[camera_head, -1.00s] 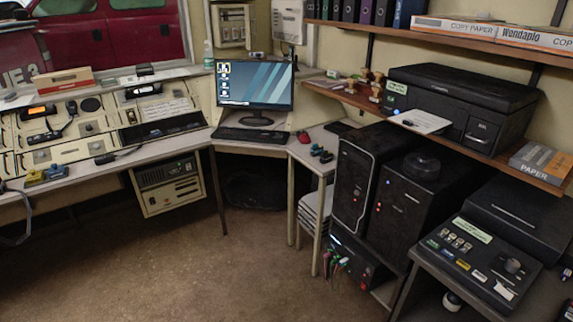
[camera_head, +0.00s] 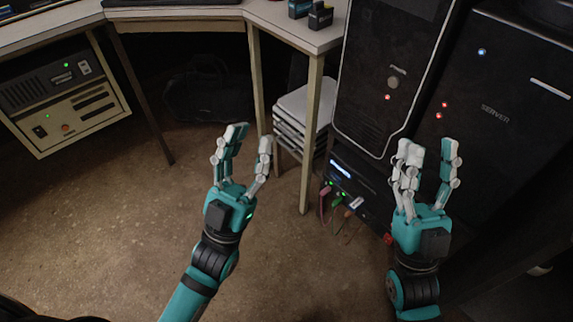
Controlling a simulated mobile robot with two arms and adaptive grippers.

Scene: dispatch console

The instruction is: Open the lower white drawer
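A stack of several white drawers or trays (camera_head: 303,107) sits under the right part of the desk, between its legs; the lower ones are partly hidden by a leg. They look shut, and I cannot make out handles. My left gripper (camera_head: 250,140) is open and empty, fingers pointing up, in front of and to the left of the stack. My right gripper (camera_head: 428,152) is open and empty, in front of the black computer towers, to the right of the stack. Neither gripper visibly touches anything.
A black tower (camera_head: 388,70) and a black server (camera_head: 505,120) stand at right. A low black device (camera_head: 352,178) with coloured cables is beneath them. A beige unit (camera_head: 68,110) hangs under the left desk. A dark bag (camera_head: 208,95) lies behind. The brown floor (camera_head: 120,240) is clear.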

